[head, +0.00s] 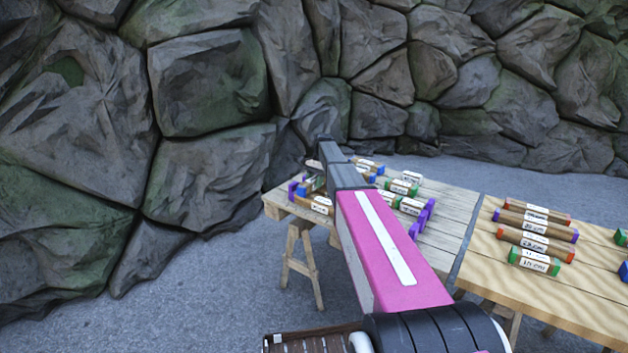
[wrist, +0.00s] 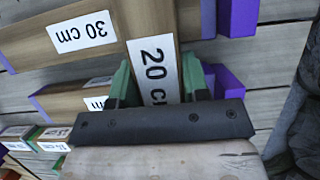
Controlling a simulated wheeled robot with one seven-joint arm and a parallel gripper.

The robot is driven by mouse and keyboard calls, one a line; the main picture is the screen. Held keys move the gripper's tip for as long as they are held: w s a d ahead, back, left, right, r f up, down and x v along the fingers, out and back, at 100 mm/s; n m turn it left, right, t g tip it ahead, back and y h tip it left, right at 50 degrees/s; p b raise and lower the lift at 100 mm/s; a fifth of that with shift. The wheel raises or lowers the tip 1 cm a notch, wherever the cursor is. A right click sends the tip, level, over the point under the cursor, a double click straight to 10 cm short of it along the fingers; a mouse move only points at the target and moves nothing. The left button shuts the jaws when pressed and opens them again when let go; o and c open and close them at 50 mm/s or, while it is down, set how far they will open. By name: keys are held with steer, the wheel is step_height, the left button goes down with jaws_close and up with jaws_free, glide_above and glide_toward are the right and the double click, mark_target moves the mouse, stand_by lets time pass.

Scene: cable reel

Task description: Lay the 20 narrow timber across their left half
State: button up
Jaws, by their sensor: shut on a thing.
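In the wrist view my gripper (wrist: 158,87) has its green-padded fingers shut on the narrow timber labelled 20 cm (wrist: 135,22). That timber runs away from the fingers, crosswise over a timber labelled 30 cm (wrist: 50,45) with a purple end. A second purple-ended timber (wrist: 60,101) runs roughly parallel to it, nearer the gripper, with its label partly covered. The held timber passes close to the purple ends at the right. I cannot tell whether it touches the timbers below.
Green-ended timbers (wrist: 18,133) lie at lower left in the wrist view. The grey plank table (head: 455,205) carries several timbers. A lighter table (head: 495,272) at right holds a column of labelled timbers (head: 535,245). A rock wall (head: 210,85) stands behind and left.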

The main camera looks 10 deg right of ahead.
steer(key=shift+f, duration=0.4)
stand_by(0.6)
steer(key=o, duration=1.1)
